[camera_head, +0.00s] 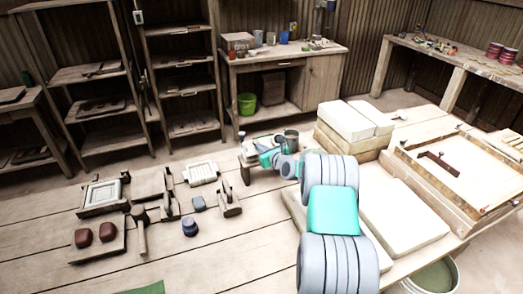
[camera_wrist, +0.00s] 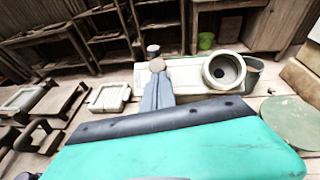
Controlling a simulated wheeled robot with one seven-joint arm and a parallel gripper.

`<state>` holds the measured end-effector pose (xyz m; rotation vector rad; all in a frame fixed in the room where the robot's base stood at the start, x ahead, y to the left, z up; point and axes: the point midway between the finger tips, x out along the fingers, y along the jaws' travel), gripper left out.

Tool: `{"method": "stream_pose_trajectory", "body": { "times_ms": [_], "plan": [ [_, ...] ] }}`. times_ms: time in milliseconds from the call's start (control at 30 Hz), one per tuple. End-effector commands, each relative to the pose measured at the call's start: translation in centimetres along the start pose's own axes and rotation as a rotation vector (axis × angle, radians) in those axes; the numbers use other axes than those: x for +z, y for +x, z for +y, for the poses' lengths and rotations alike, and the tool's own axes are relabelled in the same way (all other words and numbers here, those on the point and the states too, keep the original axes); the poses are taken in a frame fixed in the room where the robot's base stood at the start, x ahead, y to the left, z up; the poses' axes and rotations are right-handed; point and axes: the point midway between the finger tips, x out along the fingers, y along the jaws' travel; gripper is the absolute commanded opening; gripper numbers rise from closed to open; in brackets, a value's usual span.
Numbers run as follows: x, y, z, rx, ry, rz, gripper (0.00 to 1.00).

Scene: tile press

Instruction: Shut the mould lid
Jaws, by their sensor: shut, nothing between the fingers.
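My gripper (camera_wrist: 157,84) shows in the wrist view as narrow grey fingers, shut together and empty. Their tips are at a small round knob (camera_wrist: 153,50) with a tan disc; whether they touch it I cannot tell. Beside them, to the right, is a cream body with a round opening (camera_wrist: 223,70). In the head view my gripper (camera_head: 266,156) is at a small low stand (camera_head: 246,174) and hides much of what is there. A pale framed mould (camera_head: 102,193) lies at the left of the floor boards, with a pale gridded panel (camera_head: 201,172) nearby. I cannot tell which part is the lid.
A grey bucket (camera_head: 291,138) stands just behind my gripper. Stacked pale blocks (camera_head: 345,120) and a large wooden frame (camera_head: 450,185) are at the right. Loose tools, a dark blue pot (camera_head: 189,227) and two reddish lumps (camera_head: 95,234) lie at the left, with bare boards between.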

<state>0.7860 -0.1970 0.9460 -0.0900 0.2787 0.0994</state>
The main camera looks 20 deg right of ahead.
Motion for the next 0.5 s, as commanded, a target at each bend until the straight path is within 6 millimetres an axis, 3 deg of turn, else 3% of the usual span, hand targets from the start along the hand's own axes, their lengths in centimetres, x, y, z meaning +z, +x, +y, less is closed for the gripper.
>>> {"method": "stream_pose_trajectory", "body": {
  "times_ms": [500],
  "plan": [
    [0.37, 0.48, -0.02, 0.001, 0.000, -0.001, 0.00]
  ]
}}
